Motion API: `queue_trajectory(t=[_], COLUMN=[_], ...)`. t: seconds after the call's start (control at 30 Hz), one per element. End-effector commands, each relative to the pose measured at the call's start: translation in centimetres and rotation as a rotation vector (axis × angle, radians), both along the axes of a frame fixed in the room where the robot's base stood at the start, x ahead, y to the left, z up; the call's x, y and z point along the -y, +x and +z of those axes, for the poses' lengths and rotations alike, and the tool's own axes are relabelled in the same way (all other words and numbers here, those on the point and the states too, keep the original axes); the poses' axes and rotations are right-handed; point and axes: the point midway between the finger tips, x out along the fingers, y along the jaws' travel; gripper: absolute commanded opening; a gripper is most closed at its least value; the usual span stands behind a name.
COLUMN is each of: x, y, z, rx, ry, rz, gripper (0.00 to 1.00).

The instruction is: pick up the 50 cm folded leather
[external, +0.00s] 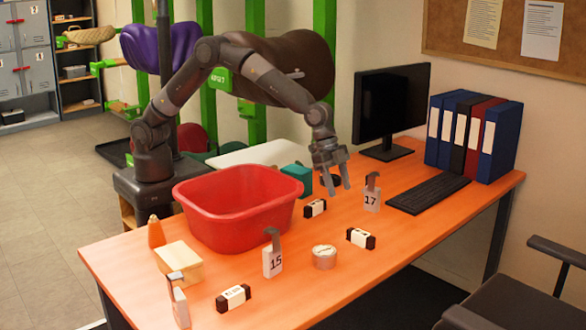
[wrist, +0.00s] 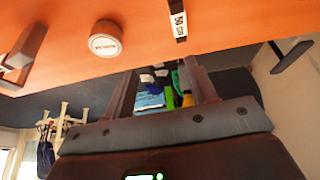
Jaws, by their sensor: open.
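Several small black bundles with white label bands, which look like folded leather, lie on the orange table. One is at the front (external: 233,297), one at the right of the tin (external: 361,238), and one right of the red tub (external: 315,208). Their print is too small to read, so I cannot tell which is the 50 cm one. My gripper (external: 336,184) is open and empty, pointing down above the table near the back bundle. In the wrist view, my gripper (wrist: 160,68) has its fingers apart with nothing between them; one labelled bundle (wrist: 179,20) lies beyond them.
A red tub (external: 235,215) stands left of my gripper. Numbered tags 17 (external: 372,192) and 15 (external: 272,255), a round tin (external: 324,257), a keyboard (external: 428,194), a monitor (external: 391,108) and binders (external: 475,135) share the table (external: 420,240). The front right of the table is clear.

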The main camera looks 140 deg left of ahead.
Motion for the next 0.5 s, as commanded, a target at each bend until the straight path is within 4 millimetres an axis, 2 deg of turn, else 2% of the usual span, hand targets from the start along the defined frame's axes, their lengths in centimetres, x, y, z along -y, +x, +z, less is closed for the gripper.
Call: queue_trajectory(t=[0.03,0.2,0.33,0.5], x=[-1.1,-3.6,-4.4,-4.4], y=[0.6,1.8,2.1,3.0], z=[-1.8,-5.4,-6.7,-8.7], rx=[-0.005,-0.004,-0.004,-0.005], ry=[-0.005,-0.010,-0.012,-0.012], rz=[0.007,0.014,0.017,0.016], gripper=[0.52,0.52,0.52,0.52])
